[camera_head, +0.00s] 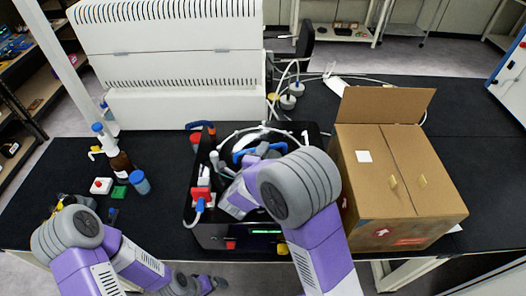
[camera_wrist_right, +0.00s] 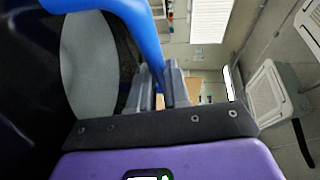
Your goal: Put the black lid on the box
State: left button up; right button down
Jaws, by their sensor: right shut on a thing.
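A black lid (camera_wrist_right: 125,40) with a round grey centre and a blue handle (camera_wrist_right: 115,6) fills the left of the right wrist view. My right gripper (camera_wrist_right: 160,78) is shut on the blue handle. In the head view the blue handle (camera_head: 262,150) shows over the black box (camera_head: 212,228), partly hidden by my right arm. I cannot tell whether the lid touches the box. My left gripper (camera_head: 212,284) is low at the table's front edge, away from the box; its finger opening is unclear.
A cardboard box (camera_head: 385,180) with a raised flap stands close right of the black box. A brown bottle (camera_head: 122,165), a blue-capped jar (camera_head: 140,183) and small items stand left. A white vented machine (camera_head: 170,50) is behind. Tubes run at the back.

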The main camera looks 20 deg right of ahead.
jog(key=shift+s+a+b, duration=0.1)
jog(key=shift+s+b, duration=0.15)
jog(key=shift+b, duration=0.1)
dwell(0.4)
jog(key=shift+f+b, duration=0.65)
jog(key=shift+b, duration=0.25)
dwell(1.0)
jog(key=c, duration=1)
grip_release()
jog(key=shift+f, duration=0.1)
jog(key=shift+s, duration=0.1)
jog(key=v, duration=0.7)
jog(key=shift+s+a+b, duration=0.15)
jog(key=shift+b, duration=0.25)
